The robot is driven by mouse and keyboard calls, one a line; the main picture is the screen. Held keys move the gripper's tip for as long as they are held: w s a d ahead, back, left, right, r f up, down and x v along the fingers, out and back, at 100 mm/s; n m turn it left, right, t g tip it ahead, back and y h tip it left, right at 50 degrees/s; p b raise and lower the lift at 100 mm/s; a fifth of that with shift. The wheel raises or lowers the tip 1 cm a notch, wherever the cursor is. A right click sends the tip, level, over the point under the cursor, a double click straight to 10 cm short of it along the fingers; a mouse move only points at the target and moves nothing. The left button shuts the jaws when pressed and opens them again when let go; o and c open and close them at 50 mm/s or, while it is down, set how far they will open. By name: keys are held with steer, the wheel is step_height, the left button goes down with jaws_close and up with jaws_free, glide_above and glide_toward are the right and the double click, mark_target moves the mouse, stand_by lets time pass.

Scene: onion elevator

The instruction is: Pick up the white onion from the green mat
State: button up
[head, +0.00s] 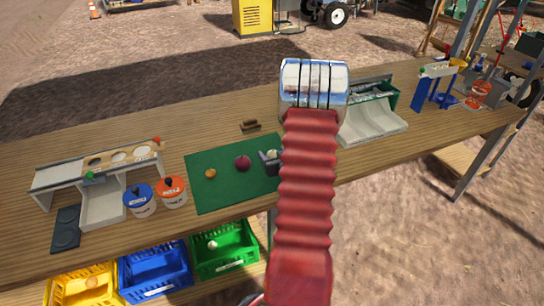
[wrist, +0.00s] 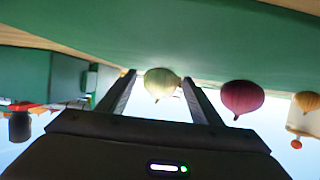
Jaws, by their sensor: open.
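The white onion (wrist: 160,84) shows between my two finger tips in the wrist view, pale and brightly lit. In the head view only a small pale part of it (head: 273,153) shows beside my gripper (head: 270,162), at the right part of the green mat (head: 215,196). My gripper (wrist: 158,78) is open, low over the mat, with one finger on each side of the onion in the picture. Whether the onion is fully between the fingers or just beyond the tips I cannot tell. The wrist view appears upside down, with the mat at the top.
A red onion (head: 242,163) lies close beside my gripper, and a small orange onion (head: 210,173) lies farther left on the mat. A blue-lidded pot (head: 140,203) and an orange-lidded pot (head: 172,194) stand left of it. A brown block (head: 250,127) lies behind the mat.

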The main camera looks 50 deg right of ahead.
steer(key=shift+c, duration=0.6)
steer(key=c, duration=1)
